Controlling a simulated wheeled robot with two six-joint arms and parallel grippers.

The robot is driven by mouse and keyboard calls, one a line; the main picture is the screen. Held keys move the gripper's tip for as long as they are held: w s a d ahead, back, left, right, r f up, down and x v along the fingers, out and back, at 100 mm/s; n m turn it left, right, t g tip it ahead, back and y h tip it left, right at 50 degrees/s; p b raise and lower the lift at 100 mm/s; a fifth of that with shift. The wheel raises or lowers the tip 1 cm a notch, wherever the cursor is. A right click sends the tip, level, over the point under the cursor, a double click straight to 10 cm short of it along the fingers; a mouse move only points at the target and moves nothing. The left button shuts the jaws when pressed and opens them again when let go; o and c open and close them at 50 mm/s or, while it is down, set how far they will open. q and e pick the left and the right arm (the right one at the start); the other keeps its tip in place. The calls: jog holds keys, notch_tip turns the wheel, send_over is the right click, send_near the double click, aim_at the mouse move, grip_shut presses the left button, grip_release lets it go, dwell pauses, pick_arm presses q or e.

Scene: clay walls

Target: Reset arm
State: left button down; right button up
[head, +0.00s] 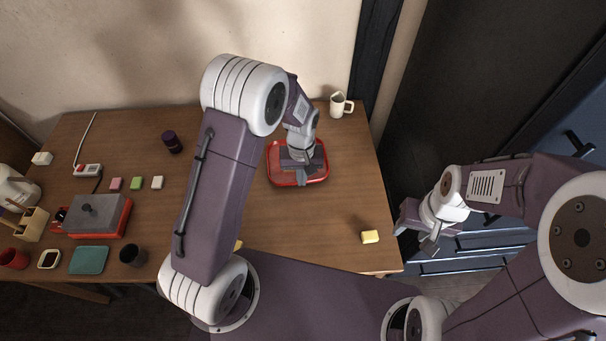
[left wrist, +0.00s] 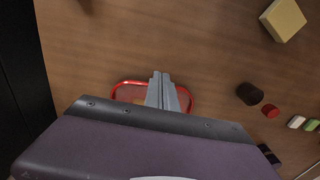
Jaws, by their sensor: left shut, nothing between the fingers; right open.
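My left gripper (head: 301,177) is over the red tray (head: 322,179) near the back right of the wooden table. Its fingers are shut and empty; in the left wrist view the fingertips (left wrist: 161,76) are pressed together, with the tray's red rim (left wrist: 122,84) around and behind them. The gripper hides part of the tray, and I cannot tell how high above it the fingers are. My right gripper (head: 432,247) is open and empty, off the table's right side, in front of the blue drawers.
A white mug (head: 338,106) stands at the back right and a yellow block (head: 370,237) lies near the front right corner. A dark cylinder (head: 172,143) stands left of my left arm. Several small blocks, a grey-and-red box (head: 97,216) and cups crowd the left side.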

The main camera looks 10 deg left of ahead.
pick_arm(q)
jog(key=shift+w, duration=0.1)
jog(key=s+a+r+n+t, duration=0.15)
jog(key=a+r, duration=0.25)
jog(key=r, duration=0.4)
jog(key=s+a+m, duration=0.2)
jog(key=s+m, duration=0.2)
jog(key=s, duration=0.8)
jog(key=shift+f, duration=0.15)
jog(key=shift+m, duration=0.25)
